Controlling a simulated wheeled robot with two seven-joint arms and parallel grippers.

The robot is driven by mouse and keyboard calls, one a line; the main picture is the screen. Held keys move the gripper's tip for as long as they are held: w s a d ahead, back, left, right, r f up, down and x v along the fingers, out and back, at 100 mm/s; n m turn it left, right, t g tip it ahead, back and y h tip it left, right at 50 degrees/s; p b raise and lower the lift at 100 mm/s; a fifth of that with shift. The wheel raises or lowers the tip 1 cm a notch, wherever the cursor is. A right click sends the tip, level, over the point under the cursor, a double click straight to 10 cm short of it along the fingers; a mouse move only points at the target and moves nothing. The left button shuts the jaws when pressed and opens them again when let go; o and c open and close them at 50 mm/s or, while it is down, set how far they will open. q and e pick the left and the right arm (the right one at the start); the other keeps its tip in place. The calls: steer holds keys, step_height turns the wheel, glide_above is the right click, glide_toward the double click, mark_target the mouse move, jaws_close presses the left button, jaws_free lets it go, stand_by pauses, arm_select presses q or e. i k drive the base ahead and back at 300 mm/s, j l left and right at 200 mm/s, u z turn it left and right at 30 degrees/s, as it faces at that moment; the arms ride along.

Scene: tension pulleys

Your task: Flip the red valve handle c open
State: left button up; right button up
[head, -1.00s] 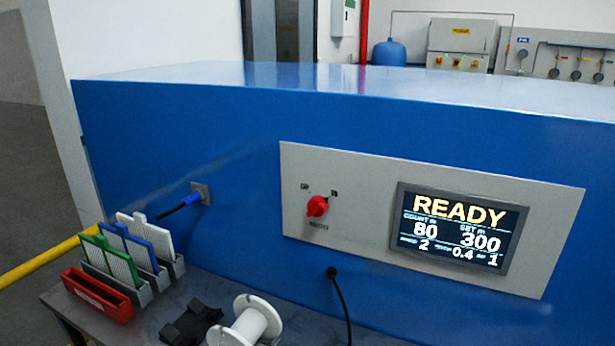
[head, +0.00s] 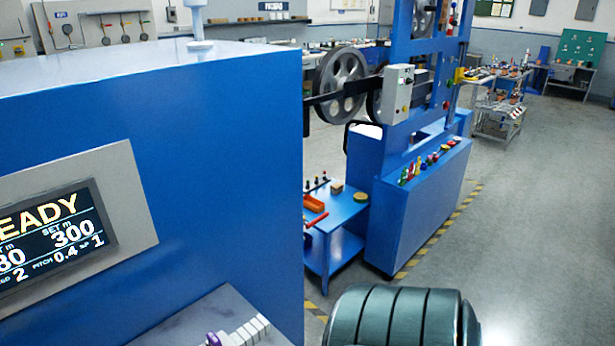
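A grey wall panel (head: 98,28) stands far off at the upper left of the head view. It carries several small round dark fittings, too small to read any letter or tell which is handle c. Whether any handle there is open or closed cannot be told. Neither of my grippers is in view.
A blue cabinet with a READY screen (head: 55,235) fills the left. A blue machine with grey wheels (head: 341,84) stands beyond a low blue table (head: 345,222). A dark green ribbed object (head: 402,318) is at the bottom. Grey floor (head: 530,215) is clear at right.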

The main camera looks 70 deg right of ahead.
mark_target(309, 225)
steer(key=z, duration=1.7)
steer(key=i+l, duration=0.15)
steer(key=l, duration=0.2)
steer(key=i+l, duration=0.15)
steer(key=l, duration=0.15)
steer(key=i+l, duration=0.1)
steer(key=l, duration=0.25)
steer(key=i+l, duration=0.15)
steer(key=l, duration=0.2)
